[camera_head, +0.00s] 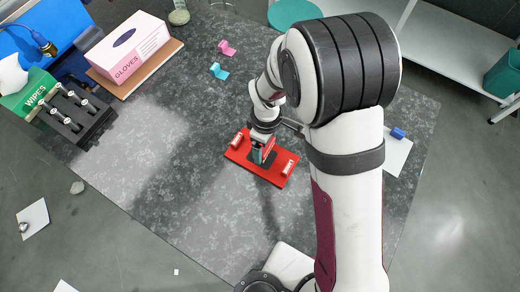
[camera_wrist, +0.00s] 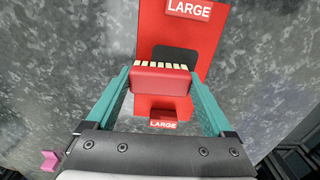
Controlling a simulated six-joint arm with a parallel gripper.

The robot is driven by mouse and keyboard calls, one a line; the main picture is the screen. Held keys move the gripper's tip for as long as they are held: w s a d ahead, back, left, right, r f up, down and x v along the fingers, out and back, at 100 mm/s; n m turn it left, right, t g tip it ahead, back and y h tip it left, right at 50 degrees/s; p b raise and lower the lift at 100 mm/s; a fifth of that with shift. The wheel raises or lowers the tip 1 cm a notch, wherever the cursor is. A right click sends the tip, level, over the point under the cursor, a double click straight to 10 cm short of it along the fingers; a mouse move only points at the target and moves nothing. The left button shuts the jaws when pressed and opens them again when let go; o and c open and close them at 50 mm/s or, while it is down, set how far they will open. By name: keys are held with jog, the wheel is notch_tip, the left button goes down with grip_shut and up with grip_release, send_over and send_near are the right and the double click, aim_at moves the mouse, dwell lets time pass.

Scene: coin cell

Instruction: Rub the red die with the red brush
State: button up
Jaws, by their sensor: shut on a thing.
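The red die (camera_head: 280,178) is a flat red plate on the dark speckled table, with a "LARGE" label block at each end and a dark patch in its middle. It also shows in the wrist view (camera_wrist: 209,35), beyond the brush. My gripper (camera_head: 262,157) is over the middle of the die. In the wrist view its teal fingers (camera_wrist: 160,76) are shut on the red brush (camera_wrist: 160,80), one on each side. The brush's cream bristles face the dark patch. I cannot tell whether the bristles touch the die. In the head view the gripper mostly hides the brush.
A pink piece (camera_head: 227,47) and a teal piece (camera_head: 219,71) lie behind the die. A gloves box (camera_head: 128,47), a wipes box (camera_head: 27,93) and a dark rack (camera_head: 75,113) stand at left. A blue object (camera_head: 398,133) lies at right. The table around the die is clear.

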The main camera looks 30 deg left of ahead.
jog(key=shift+w, duration=0.85)
jog(key=r, duration=0.3)
jog(key=shift+w+r, duration=0.1)
jog(key=shift+w, duration=0.25)
jog(key=shift+r, duration=2.5)
jog(key=w+d+r+m, duration=0.3)
jog(key=d+r+m, duration=0.6)
jog(key=d, duration=0.4)
jog(key=w+d+r+m, duration=0.3)
jog(key=d+r+m, duration=0.6)
jog(key=d, duration=0.4)
jog(key=shift+w+r+m, duration=0.15)
jog(key=shift+r+m, duration=0.05)
jog(key=shift+m, duration=0.1)
